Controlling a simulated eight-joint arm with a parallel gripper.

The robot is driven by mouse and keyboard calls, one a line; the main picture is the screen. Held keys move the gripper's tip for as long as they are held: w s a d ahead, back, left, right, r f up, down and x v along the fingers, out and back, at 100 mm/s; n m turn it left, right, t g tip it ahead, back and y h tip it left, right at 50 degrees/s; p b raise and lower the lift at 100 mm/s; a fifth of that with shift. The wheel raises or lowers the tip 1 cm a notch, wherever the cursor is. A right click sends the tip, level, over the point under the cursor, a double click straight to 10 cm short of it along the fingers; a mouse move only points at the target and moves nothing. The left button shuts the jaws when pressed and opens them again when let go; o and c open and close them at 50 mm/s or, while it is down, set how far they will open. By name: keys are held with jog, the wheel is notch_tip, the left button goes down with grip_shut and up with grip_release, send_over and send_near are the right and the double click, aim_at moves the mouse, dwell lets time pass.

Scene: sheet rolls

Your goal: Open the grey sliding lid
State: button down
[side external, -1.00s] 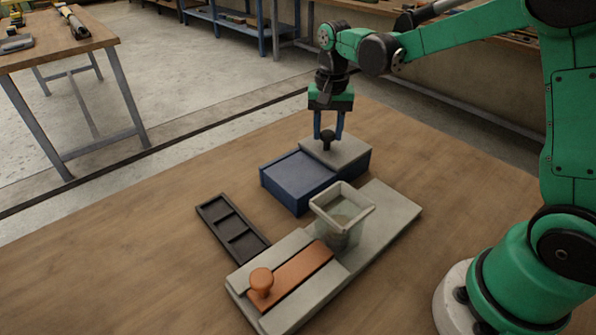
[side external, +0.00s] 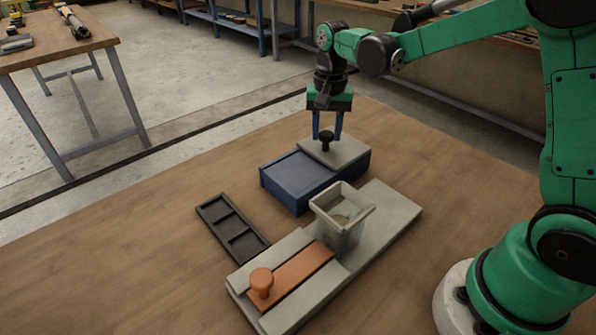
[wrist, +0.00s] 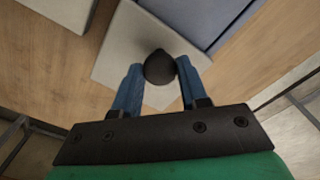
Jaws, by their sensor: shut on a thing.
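The grey sliding lid (side external: 346,154) lies over the back right part of a blue box (side external: 298,180); the front left part shows a blue surface. A black round knob (side external: 325,138) stands on the lid. My gripper (side external: 328,134) is above the lid with its blue fingers down on either side of the knob, shut on it. In the wrist view the knob (wrist: 160,68) sits between the fingertips, over the pale lid (wrist: 118,48). The fingers hide part of the knob's sides.
A grey base (side external: 386,215) in front carries a translucent square bin (side external: 341,218) and an orange slide with a knob (side external: 300,274). A dark compartmented tray (side external: 232,228) lies to the left. Bare wooden table is free left of the box and at the right.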

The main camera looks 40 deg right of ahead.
jog(key=a, duration=0.9)
jog(key=shift+a, duration=0.3)
jog(key=shift+c, duration=2.3)
grip_release()
notch_tip(320, 180, up, 6)
jog(key=shift+f, duration=0.2)
jog(key=shift+d, duration=0.1)
